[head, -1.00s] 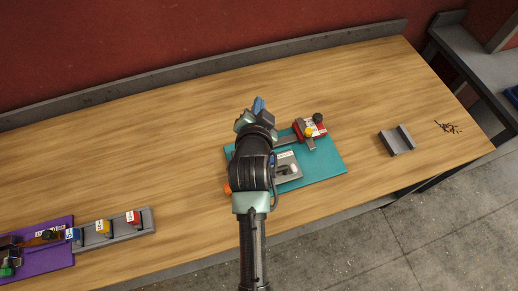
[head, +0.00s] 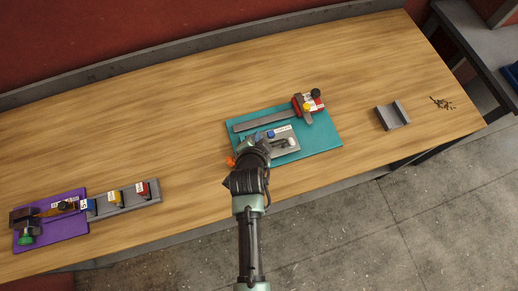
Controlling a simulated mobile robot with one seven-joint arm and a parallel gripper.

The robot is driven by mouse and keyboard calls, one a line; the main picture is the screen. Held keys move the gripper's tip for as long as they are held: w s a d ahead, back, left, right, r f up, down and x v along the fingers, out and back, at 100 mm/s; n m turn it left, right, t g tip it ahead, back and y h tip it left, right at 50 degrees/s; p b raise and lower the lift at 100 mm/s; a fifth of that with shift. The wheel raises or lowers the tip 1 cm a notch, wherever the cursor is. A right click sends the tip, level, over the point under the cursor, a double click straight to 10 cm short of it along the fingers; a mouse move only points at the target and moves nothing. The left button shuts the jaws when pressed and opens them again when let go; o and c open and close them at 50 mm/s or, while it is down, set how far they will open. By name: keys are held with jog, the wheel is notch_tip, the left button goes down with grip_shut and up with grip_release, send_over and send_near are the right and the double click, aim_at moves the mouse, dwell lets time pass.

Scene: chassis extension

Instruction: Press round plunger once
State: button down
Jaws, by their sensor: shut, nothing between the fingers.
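An orange knob (head: 231,161) sits at the board's left edge. Which of these is the round plunger I cannot tell. My wrist hides the board's lower left part, and contact with the plate cannot be told.
A purple board (head: 62,233) with a green knob (head: 25,240) lies at the far left, beside a grey strip (head: 130,200) with coloured, labelled blocks. A grey bracket (head: 392,116) and small dark pieces (head: 442,103) lie on the right. The bench behind the teal board is clear.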

notch_tip(320, 180, down, 8)
jog(key=b, duration=0.6)
jog(key=shift+b, duration=0.3)
dwell(1.4)
jog(key=shift+f+b, duration=0.45)
jog(key=shift+f, duration=0.05)
jog(key=shift+f+b, duration=0.4)
dwell(0.4)
jog(key=shift+r, duration=0.15)
jog(key=shift+r+p, duration=0.7)
jog(key=shift+p, duration=0.05)
jog(key=shift+r, duration=0.1)
notch_tip(320, 180, up, 5)
jog(key=p, duration=0.4)
dwell(1.0)
